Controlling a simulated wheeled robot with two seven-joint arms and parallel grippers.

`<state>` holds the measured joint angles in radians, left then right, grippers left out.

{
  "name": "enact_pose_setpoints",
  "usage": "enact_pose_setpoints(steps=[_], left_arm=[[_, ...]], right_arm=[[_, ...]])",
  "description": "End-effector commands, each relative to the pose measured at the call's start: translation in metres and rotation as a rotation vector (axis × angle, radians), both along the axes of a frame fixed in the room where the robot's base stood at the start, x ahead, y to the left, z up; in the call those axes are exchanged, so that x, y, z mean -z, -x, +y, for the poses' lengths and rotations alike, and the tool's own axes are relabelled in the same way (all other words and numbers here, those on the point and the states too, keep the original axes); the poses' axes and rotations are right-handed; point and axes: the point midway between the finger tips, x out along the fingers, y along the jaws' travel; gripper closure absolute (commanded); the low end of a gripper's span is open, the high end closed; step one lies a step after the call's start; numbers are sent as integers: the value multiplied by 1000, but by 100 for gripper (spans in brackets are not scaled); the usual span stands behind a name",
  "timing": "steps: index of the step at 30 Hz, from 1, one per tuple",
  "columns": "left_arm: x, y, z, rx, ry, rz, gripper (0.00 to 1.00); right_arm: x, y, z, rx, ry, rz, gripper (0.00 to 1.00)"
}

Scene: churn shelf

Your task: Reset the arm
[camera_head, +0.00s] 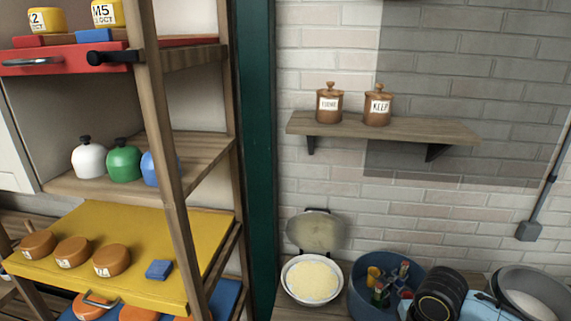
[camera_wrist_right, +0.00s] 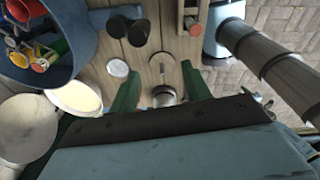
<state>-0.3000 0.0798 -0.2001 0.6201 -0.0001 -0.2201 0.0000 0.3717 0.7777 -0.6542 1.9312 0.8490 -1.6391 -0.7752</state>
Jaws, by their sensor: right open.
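My right gripper (camera_wrist_right: 160,68) shows in the right wrist view with its two green fingers spread apart. It is open over a wooden surface, and nothing is clamped between the fingers. A small metallic round object (camera_wrist_right: 165,96) shows between the fingers, below them; I cannot tell what it is. In the head view, dark and light-blue parts at the lower right appear to be of my right arm, but its fingers do not show there. My left gripper is not in view.
A blue tub (camera_head: 365,299) holds several coloured items, beside a bowl of pale contents (camera_head: 312,279). A wall shelf (camera_head: 400,129) carries two lidded brown jars. A wooden rack (camera_head: 172,140) at left holds a yellow tray (camera_head: 150,225) and a red drawer (camera_head: 70,60).

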Motion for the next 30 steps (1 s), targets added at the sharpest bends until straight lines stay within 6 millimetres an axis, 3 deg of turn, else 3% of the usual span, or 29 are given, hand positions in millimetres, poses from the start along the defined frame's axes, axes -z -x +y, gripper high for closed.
enact_pose_setpoints(steps=[1,4,6,10,17,27,30], left_arm=[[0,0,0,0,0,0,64],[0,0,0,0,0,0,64],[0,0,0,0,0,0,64],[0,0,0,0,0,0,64],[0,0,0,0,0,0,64],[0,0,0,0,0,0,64],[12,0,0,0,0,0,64]], right_arm=[[10,15,23,37,-39,-9,52],[19,37,57,164,-108,-49,52],[22,52,74,278,-155,-74,52],[22,80,89,530,-224,-105,52],[18,117,79,915,-259,-141,52],[12,167,42,1334,-204,-180,52],[48,157,44,1318,-198,-173,52]])
